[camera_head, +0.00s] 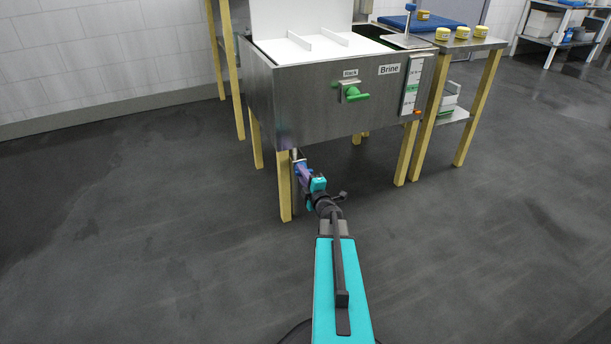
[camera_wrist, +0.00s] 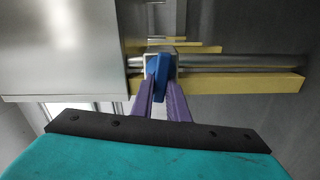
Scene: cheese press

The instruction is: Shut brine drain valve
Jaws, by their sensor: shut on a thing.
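The brine drain valve has a blue handle (camera_wrist: 162,72) on a grey metal valve body (camera_wrist: 151,62), with a steel drain pipe (camera_wrist: 235,61) running from it. My gripper (camera_wrist: 163,88) has two purple fingers closed on the blue handle from either side. In the wrist view the handle appears to lie across the pipe, slightly tilted; its exact angle is hard to tell. In the head view my gripper (camera_head: 302,170) is beneath the front left corner of the brine tank (camera_head: 320,108), beside a yellow leg (camera_head: 285,188). The fingers hide part of the handle.
A side table (camera_head: 465,43) with yellow-banded jars stands to the right. The floor around my arm is clear.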

